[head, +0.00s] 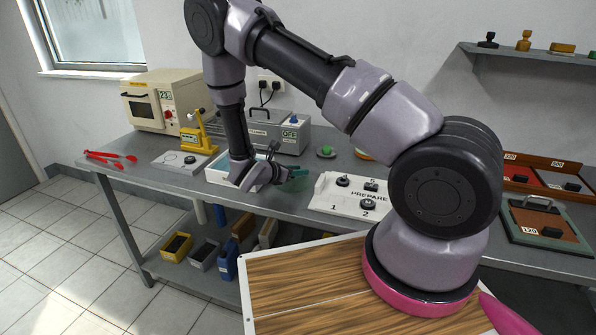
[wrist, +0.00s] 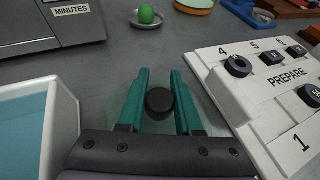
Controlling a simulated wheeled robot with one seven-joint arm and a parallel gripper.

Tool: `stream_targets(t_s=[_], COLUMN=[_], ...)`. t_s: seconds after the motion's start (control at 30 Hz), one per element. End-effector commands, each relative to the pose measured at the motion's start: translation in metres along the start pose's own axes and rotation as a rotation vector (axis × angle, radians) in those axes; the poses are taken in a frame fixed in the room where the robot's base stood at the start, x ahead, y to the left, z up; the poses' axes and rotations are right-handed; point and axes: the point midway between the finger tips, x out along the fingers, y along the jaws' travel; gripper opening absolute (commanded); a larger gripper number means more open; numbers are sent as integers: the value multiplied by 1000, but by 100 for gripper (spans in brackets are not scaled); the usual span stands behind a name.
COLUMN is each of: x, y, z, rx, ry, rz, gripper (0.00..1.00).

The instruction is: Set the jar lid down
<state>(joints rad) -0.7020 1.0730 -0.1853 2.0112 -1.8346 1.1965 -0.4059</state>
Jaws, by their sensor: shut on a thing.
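The jar lid (wrist: 159,103) shows in the wrist view as a black round knob with a faint, see-through greenish disc around it. My gripper (wrist: 160,76) has its two green fingers shut on the knob, one on each side. In the head view my gripper (head: 298,172) is over the bench between the white tray and the white PREPARE board, and the lid is mostly hidden there. I cannot tell whether the lid's disc touches the bench top.
The white tray with a blue inside (wrist: 66,125) is close on the left, and the PREPARE board (wrist: 232,100) with black knobs close on the right. A dish with a green ball (wrist: 147,16) and the MINUTES box (wrist: 70,12) are behind. Grey bench between them is bare.

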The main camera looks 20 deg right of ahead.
Motion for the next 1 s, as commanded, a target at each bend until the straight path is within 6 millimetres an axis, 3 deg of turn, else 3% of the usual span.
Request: stream_targets(t_s=[0.23,0.27,0.33,0.73,0.87,1.0], x=[1,1,1,-3,-22,-52], y=[0,0,0,0,1,1], z=[-1,-2,-2,1,1,1], rx=[0,0,0,0,0,0], ry=[0,0,0,0,0,1], rz=[0,1,1,2,4,6], gripper=[0,37,63,63,63,63])
